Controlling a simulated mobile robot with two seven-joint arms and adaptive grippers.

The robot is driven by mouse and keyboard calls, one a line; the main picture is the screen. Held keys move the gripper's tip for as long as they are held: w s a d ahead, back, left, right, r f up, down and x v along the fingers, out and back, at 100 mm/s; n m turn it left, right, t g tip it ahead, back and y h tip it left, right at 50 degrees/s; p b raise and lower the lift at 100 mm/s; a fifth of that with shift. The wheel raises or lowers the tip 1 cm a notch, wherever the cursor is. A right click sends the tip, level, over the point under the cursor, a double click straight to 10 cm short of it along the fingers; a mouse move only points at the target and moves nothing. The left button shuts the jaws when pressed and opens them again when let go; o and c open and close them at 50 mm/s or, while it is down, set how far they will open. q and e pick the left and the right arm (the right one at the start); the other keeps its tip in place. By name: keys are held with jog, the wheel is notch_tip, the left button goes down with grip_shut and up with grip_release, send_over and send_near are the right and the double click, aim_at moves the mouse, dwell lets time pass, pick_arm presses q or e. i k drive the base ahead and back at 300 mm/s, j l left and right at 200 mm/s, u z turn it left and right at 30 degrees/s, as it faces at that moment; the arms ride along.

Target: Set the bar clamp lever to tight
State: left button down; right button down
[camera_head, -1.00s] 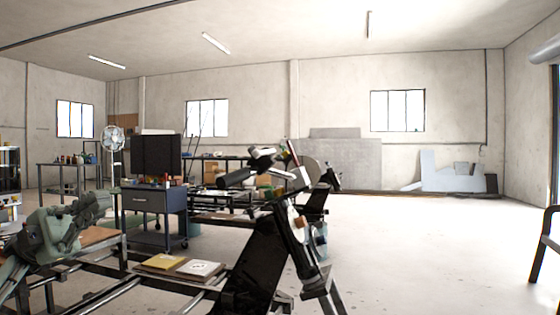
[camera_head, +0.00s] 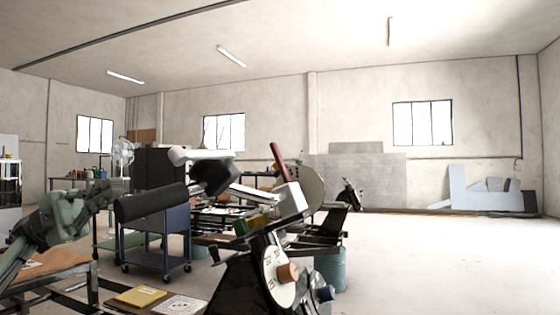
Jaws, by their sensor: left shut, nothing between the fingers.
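A machine (camera_head: 255,225) with a black cylindrical grip and pale metal arms stands in the middle. A dark red lever (camera_head: 279,162) stands up from it, leaning left. It may be the bar clamp lever, but I cannot tell for sure. Lower on the machine are a white dial (camera_head: 277,270), an orange-brown knob (camera_head: 288,272) and a blue knob (camera_head: 326,292). My left gripper (camera_head: 118,188), grey-green, is shut and empty at the left, apart from the lever. The black grip lies to its right. My right gripper is not in view.
A wooden-topped bench (camera_head: 45,264) is at the lower left. A yellow pad (camera_head: 140,296) lies at the bottom edge. The floor (camera_head: 440,265) on the right is clear.

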aim_at(279, 161)
jog(key=i+l, duration=0.25)
jog(key=i, duration=0.15)
jog(key=i+l, duration=0.2)
jog(key=i, duration=0.25)
